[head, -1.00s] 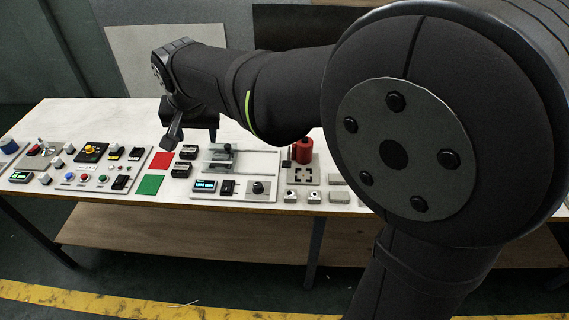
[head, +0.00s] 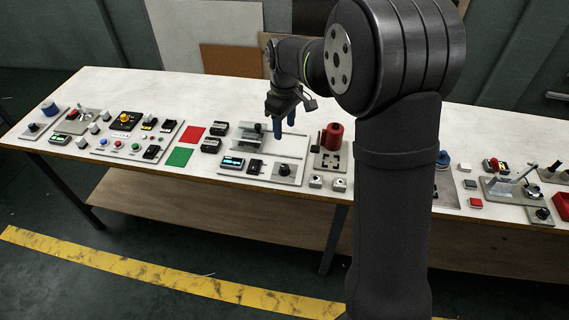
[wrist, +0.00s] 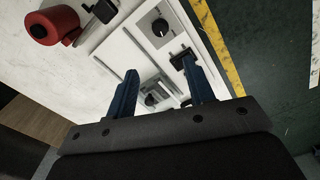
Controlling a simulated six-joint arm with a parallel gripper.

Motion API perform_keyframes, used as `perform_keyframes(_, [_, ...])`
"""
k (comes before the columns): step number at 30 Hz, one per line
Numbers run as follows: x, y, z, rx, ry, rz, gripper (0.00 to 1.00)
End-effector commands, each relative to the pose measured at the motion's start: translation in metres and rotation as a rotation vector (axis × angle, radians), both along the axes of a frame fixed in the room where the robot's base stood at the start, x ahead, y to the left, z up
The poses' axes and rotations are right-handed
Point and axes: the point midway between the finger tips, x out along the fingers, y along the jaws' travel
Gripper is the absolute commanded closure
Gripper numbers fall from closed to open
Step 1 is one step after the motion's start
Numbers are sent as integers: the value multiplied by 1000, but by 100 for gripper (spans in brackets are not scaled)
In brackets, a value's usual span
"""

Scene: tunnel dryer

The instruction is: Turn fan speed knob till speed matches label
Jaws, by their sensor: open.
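A black round knob (head: 284,170) sits on a grey square plate at the right end of a white panel (head: 262,176). It also shows in the wrist view (wrist: 160,27), beyond the fingertips. A small lit display (head: 233,162) and a black rocker switch (head: 254,167) are left of it; the display's digits and any label are too small to read. My gripper (head: 284,124) is open and empty, pointing down above the back of this panel, apart from the knob. Its two blue fingers also show in the wrist view (wrist: 160,72).
A metal slide fixture (head: 252,137) stands behind the display. A red cylinder (head: 333,136) stands to the right of the panel. Red (head: 193,134) and green (head: 180,157) squares lie left. Another black knob (head: 33,127) is at the far left and one (head: 543,213) at the far right.

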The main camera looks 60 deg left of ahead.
Motion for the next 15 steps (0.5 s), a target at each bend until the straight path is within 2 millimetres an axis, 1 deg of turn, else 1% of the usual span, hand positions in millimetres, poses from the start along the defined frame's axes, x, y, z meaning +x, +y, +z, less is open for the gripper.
perform_keyframes(5, [-1, -1, -33, -5, 1, -1, 51])
perform_keyframes(15, [-1, -1, -108, -4, 2, -3, 51])
